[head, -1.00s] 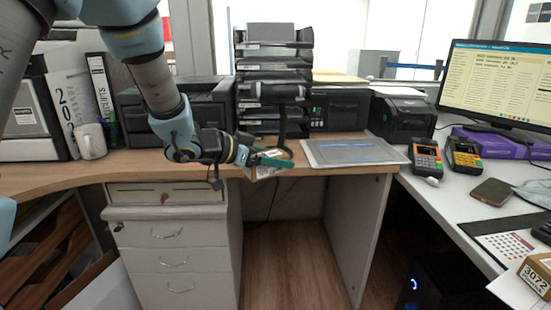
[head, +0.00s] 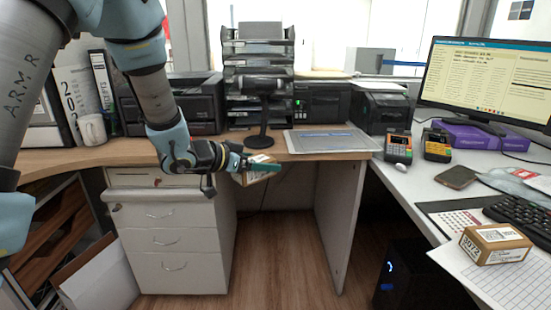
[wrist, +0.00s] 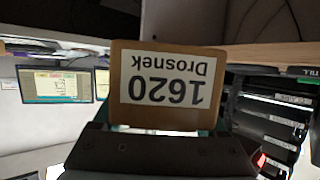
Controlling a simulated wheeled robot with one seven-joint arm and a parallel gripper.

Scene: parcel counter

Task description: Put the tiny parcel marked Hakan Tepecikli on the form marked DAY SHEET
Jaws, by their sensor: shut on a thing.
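My gripper (head: 247,167) is shut on a small brown parcel (head: 257,172), held in the air in front of the wooden desk edge. In the wrist view the parcel (wrist: 165,88) shows a white label reading "1620 Drosnek", upside down; I cannot see the name Hakan Tepecikli on it. Another small brown box (head: 495,243), marked with what looks like 3072, sits on a white gridded sheet (head: 455,262) at the lower right. A grey-white sheet or pad (head: 331,142) lies on the wooden desk. I cannot read DAY SHEET on either sheet.
Two card terminals (head: 398,147), a phone (head: 456,177), a calendar pad (head: 452,222) and a keyboard (head: 520,215) occupy the white counter at right. A black stand (head: 260,115) is close behind my gripper. A drawer cabinet (head: 170,235) stands below.

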